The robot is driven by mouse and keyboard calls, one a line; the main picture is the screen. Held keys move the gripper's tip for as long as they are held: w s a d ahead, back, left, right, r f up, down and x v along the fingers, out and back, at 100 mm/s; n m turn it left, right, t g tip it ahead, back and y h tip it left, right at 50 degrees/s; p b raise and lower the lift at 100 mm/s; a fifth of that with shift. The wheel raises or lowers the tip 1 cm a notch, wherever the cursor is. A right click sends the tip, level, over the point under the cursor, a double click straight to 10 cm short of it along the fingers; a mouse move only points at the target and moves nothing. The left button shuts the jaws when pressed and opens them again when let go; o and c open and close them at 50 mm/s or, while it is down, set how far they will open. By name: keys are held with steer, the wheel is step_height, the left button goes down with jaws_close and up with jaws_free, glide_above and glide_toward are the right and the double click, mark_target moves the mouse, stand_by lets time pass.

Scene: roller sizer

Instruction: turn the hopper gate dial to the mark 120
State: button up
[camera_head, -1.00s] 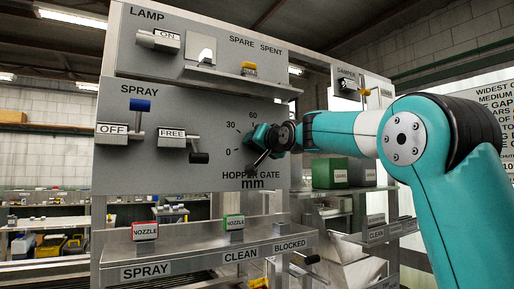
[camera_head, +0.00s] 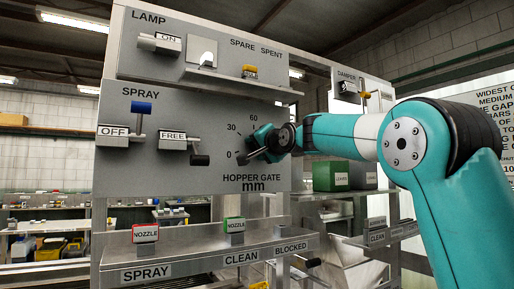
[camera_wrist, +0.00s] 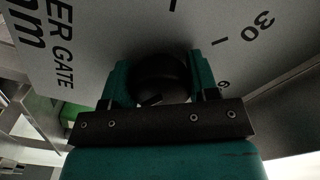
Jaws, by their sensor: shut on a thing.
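The hopper gate dial is a round black knob (camera_wrist: 158,74) on the grey panel, seen in the wrist view between my teal fingers. My gripper (camera_wrist: 160,82) is shut on it from both sides. In the head view my gripper (camera_head: 263,140) is at the panel, right of the scale, and hides most of the dial. Marks 0, 30 and 60 (camera_head: 253,116) show left of and above it; a mark 120 is not visible. A dark bar points down-left from the gripper towards 0. I cannot tell which mark the dial points to.
Left on the panel (camera_head: 215,105) are the spray levers marked OFF (camera_head: 113,131) and FREE (camera_head: 172,136). The lamp shelf (camera_head: 235,84) juts out above.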

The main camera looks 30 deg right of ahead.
steer(key=o, duration=0.9)
steer(key=shift+s, duration=0.1)
steer(key=s+b, duration=0.7)
steer(key=s, duration=1)
steer(key=shift+s, duration=0.15)
